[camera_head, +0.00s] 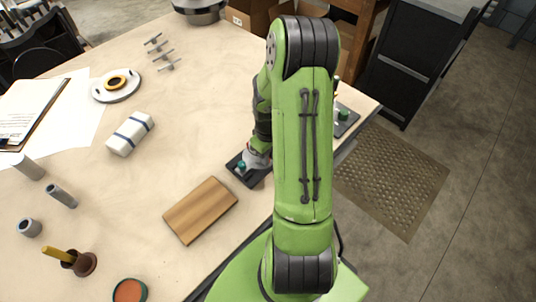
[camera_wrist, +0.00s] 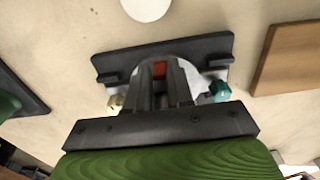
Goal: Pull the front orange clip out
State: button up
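The grey casing (camera_wrist: 203,83) sits on a dark base plate (camera_wrist: 215,46) in the wrist view. A teal knob (camera_wrist: 220,92) is on its right side and a cream knob (camera_wrist: 115,102) on its left. An orange-red clip (camera_wrist: 160,69) shows between the fingertips of my gripper (camera_wrist: 162,72). The fingers are close together over the casing; whether they touch the clip I cannot tell. In the head view, the base plate (camera_head: 235,168) and teal knob (camera_head: 241,166) show beside my arm, which hides much of the casing and the clip.
A wooden board (camera_head: 200,210) lies in front of the plate. A white block with dark bands (camera_head: 130,133) is farther left. Another dark plate with a green part (camera_head: 344,115) is right of my arm. The table middle is clear.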

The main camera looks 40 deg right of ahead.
grip_shut()
jog(key=shift+s, duration=0.85)
jog(key=shift+o, duration=2.2)
grip_release()
jog(key=shift+r, duration=0.25)
notch_tip(320, 180, up, 15)
jog(key=p, duration=0.3)
jog(key=shift+r, duration=0.15)
